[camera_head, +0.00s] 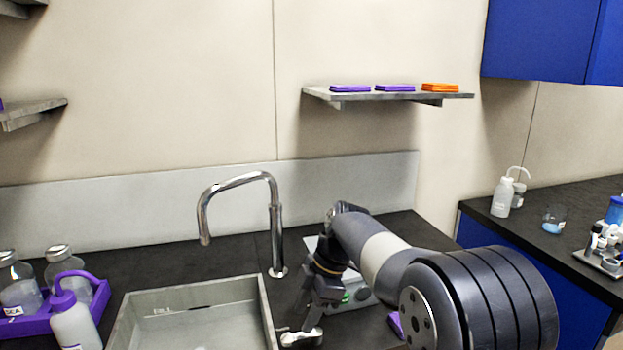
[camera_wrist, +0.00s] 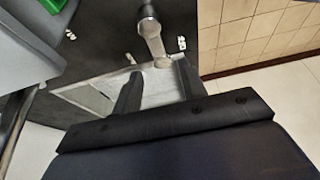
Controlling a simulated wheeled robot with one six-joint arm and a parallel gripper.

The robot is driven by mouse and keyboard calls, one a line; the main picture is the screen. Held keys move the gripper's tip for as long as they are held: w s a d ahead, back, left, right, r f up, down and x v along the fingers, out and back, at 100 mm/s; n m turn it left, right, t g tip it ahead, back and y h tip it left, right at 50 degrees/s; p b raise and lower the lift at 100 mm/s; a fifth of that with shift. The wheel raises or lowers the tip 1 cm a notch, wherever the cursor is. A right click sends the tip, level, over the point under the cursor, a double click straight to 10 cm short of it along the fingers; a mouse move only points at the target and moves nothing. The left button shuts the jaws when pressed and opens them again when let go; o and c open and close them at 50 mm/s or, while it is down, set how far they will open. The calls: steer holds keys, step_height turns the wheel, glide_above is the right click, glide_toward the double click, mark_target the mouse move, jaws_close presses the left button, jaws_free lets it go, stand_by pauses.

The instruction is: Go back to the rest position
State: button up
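My arm reaches in from the lower right in the head view. My gripper (camera_head: 305,322) points down beside the right edge of the sink (camera_head: 267,312), near a small metal fitting (camera_head: 300,338) that looks like a lever. In the wrist view, the two dark fingers of my gripper (camera_wrist: 158,70) stand apart, with the light sink basin showing between them. The metal lever (camera_wrist: 151,32) lies just beyond the fingertips, its end close to the gap. I cannot tell whether a finger touches it. Nothing is seen held.
A tall curved faucet (camera_head: 275,225) stands behind the sink. A grey device with green buttons (camera_head: 358,296) is partly hidden behind my arm. A purple rack (camera_head: 98,298) with bottles is at left. A wall shelf (camera_head: 445,95) hangs above. A side counter (camera_head: 560,190) at right holds bottles.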

mark_target(300, 333)
steer(key=x, duration=0.5)
steer(key=shift+w+r+m+t, duration=0.1)
steer(key=shift+w+m+t, duration=0.15)
steer(key=shift+m, duration=0.4)
steer(key=shift+w+r+m+t, duration=0.1)
steer(key=shift+w+m+t, duration=0.15)
steer(key=shift+m, duration=0.4)
steer(key=shift+d, duration=0.15)
